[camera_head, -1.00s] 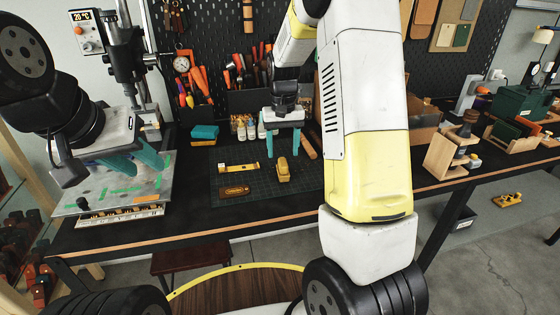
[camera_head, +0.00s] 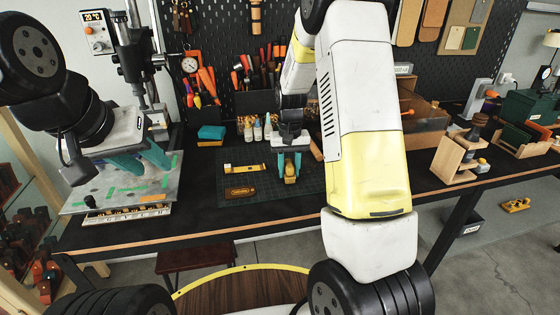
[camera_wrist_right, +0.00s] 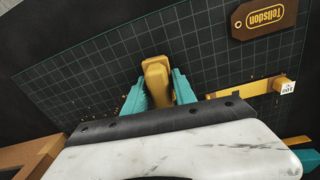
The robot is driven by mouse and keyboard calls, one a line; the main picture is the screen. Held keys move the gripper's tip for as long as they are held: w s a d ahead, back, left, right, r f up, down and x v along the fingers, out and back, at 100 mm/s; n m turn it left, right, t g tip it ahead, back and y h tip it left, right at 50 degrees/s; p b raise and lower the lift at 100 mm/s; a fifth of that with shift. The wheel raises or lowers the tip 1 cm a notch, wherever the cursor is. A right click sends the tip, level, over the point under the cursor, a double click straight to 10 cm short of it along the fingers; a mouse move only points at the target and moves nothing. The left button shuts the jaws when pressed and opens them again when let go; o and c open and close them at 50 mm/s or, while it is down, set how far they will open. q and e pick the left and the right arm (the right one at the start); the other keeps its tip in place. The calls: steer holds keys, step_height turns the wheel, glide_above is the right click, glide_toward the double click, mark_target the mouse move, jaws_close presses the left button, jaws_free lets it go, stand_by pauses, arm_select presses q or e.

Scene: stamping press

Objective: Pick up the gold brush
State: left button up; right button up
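The gold brush (camera_head: 290,171) stands on the dark green cutting mat (camera_head: 225,173) on the bench. My right gripper (camera_head: 290,168) points down over it, with one teal finger on each side. In the right wrist view the brush (camera_wrist_right: 157,78) lies between the two fingers of the right gripper (camera_wrist_right: 158,85), with narrow gaps visible near the tips. Its lower part is partly hidden by the gripper body. My left gripper (camera_head: 143,166) is open and empty above the metal plate at the left.
A gold square-like tool (camera_head: 245,168) and a brown tag (camera_head: 240,192) lie on the mat left of the brush. A wooden rack (camera_head: 457,157) stands to the right.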

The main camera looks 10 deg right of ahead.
mark_target(288, 165)
jaws_close()
steer(key=shift+r, duration=0.55)
steer(key=r, duration=0.1)
steer(key=s+r, duration=0.1)
steer(key=shift+a+r, duration=0.25)
steer(key=shift+r, duration=0.05)
steer(key=s+a, duration=0.2)
steer(key=s, duration=0.2)
steer(key=s+a+r, duration=0.1)
steer(key=s, duration=0.4)
steer(key=s+a, duration=0.2)
steer(key=s, duration=0.3)
steer(key=shift+a+r, duration=0.15)
steer(key=shift+a, duration=0.15)
steer(key=shift+w, duration=0.1)
